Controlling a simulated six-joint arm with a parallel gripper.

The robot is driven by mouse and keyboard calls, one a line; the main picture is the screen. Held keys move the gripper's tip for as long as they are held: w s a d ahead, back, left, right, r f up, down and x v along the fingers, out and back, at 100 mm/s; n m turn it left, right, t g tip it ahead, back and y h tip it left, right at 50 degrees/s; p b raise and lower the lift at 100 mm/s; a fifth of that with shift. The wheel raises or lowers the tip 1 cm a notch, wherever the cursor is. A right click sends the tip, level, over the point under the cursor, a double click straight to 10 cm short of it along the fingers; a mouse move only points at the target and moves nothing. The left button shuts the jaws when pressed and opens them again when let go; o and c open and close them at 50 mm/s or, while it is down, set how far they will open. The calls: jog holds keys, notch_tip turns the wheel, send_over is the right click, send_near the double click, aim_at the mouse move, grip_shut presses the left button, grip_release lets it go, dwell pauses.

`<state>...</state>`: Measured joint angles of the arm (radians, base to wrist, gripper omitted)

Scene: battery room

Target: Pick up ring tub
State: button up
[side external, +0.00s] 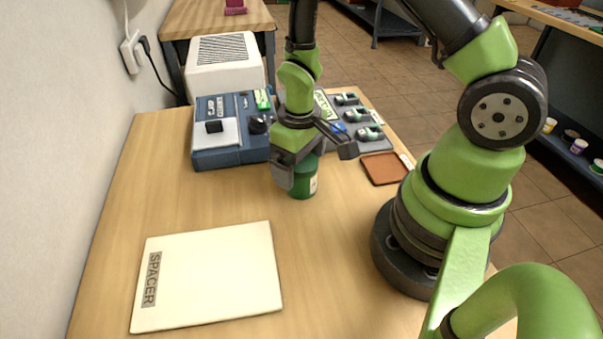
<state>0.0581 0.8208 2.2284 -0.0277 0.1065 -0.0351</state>
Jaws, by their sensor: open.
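A dark green tub (303,182) with a pale label stands upright on the wooden table, in the middle of the side external view. I take it to be the ring tub, but its label is too small to read. My gripper (314,165) is directly above and around its upper part, with one finger at its left and the other at its upper right. The jaws are open. The tub's top is hidden behind the gripper, and I cannot tell whether a finger touches it.
A cream board marked SPACER (215,280) lies at the front left. A blue device (225,155) stands behind the tub. A grey panel with several fittings (375,145) and a brown tray (383,168) are at the back right. The table between tub and board is clear.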

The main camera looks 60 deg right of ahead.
jog(key=shift+a+f, duration=0.1)
jog(key=shift+f, duration=1.45)
jog(key=c, duration=1)
jog(key=shift+r, duration=0.1)
